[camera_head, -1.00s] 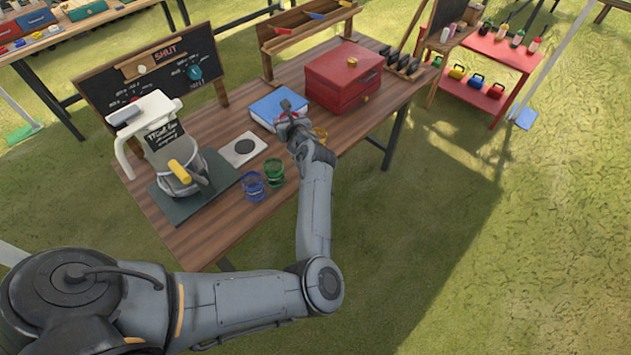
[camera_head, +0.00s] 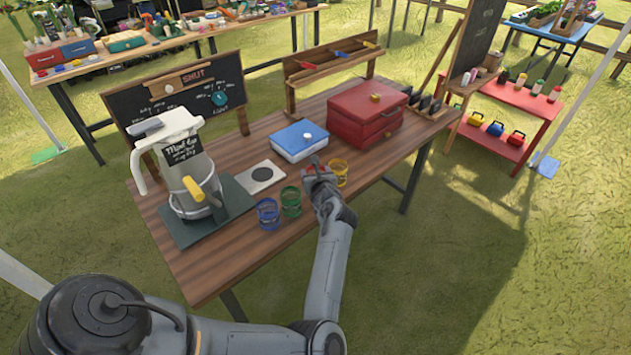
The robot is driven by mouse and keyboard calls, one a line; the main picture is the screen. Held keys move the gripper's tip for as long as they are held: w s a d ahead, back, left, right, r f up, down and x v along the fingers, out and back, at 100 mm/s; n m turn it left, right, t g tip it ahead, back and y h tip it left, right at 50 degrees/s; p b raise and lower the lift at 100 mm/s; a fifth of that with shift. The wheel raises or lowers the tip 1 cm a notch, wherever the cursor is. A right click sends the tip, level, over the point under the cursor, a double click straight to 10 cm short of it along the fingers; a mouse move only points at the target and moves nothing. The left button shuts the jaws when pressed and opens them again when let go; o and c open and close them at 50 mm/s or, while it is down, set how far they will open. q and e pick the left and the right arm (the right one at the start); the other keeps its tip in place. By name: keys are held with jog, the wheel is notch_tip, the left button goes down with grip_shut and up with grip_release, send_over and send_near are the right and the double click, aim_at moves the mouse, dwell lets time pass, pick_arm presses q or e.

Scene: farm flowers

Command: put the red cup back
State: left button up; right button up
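My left gripper (camera_head: 318,167) is over the near side of the wooden table, between a green cup (camera_head: 291,203) and a yellow cup (camera_head: 339,172). A small red patch of the red cup (camera_head: 320,173) shows at its fingers, and the gripper appears shut on it. Most of the red cup is hidden by the gripper and wrist. I cannot tell whether its base touches the table. A blue cup (camera_head: 268,213) stands left of the green one. My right gripper is not in view.
A blue box (camera_head: 299,141) and a red box (camera_head: 364,118) stand behind the gripper. A pale plate with a dark disc (camera_head: 262,174) and a grey-white machine on a dark base (camera_head: 211,228) are to the left. A tool rack (camera_head: 333,65) stands at the back.

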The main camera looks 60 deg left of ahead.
pick_arm(q)
jog(key=shift+s+f, duration=0.1)
jog(key=shift+f, duration=1.25)
jog(key=shift+f+b, duration=0.15)
jog(key=shift+b, duration=0.15)
jog(key=o, duration=1)
jog(key=shift+c, duration=0.2)
